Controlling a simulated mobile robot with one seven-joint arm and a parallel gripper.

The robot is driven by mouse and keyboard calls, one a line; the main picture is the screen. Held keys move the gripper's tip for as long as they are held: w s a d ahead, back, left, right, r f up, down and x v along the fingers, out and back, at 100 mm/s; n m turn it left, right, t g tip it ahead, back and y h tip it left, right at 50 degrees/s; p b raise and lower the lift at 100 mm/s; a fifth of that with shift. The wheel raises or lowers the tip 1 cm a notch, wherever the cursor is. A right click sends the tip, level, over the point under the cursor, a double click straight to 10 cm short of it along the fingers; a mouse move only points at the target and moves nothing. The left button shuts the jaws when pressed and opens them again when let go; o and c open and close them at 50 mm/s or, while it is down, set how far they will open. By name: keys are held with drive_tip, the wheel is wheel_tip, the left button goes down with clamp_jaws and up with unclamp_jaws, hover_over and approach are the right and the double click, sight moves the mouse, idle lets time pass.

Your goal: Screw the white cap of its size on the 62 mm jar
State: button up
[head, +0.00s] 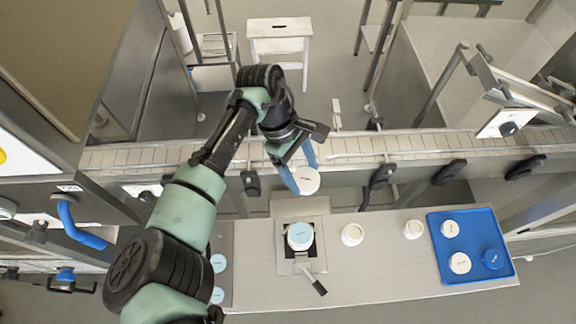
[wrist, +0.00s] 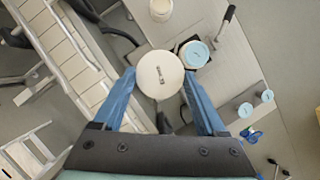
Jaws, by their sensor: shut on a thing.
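My gripper (head: 302,172) is shut on a white cap (head: 307,183), held in the air behind the bench's rear edge. In the wrist view the cap (wrist: 160,74) sits between the two blue fingertips, a small dark mark on its top. A jar with a pale blue top (head: 300,236) stands upright in the clamp fixture (head: 284,252) on the bench; it also shows in the wrist view (wrist: 194,53), right of the cap. The cap is apart from this jar. Size marks are too small to read, so I cannot tell which jar is the 62 mm one.
A white jar (head: 352,235) and a pale-topped one (head: 414,229) stand right of the fixture. A blue tray (head: 477,220) holds two white caps (head: 460,263) and a blue one (head: 492,258). Pale blue round pieces (head: 218,263) lie left. The fixture's black-ended handle (head: 320,287) points forward.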

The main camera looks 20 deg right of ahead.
drive_tip(key=d+r+n+t+h+p, duration=0.1)
drive_tip(key=d+r+n+p, duration=0.25)
drive_tip(key=d, duration=0.55)
drive_tip(key=n+t+p, duration=0.4)
drive_tip(key=n+t, duration=0.1)
drive_tip(key=n, duration=0.8)
hover_over(300, 233)
drive_tip(key=f, duration=0.9)
drive_tip(key=shift+s+a, duration=0.3)
drive_tip(key=shift+a, duration=0.05)
drive_tip(key=shift+f+b, duration=1.8)
drive_tip(key=shift+b, duration=0.5)
drive_tip(key=shift+r+p, duration=0.1)
drive_tip(key=shift+p, duration=0.35)
drive_tip(key=shift+f+b, duration=0.3)
drive_tip(key=shift+f, duration=0.45)
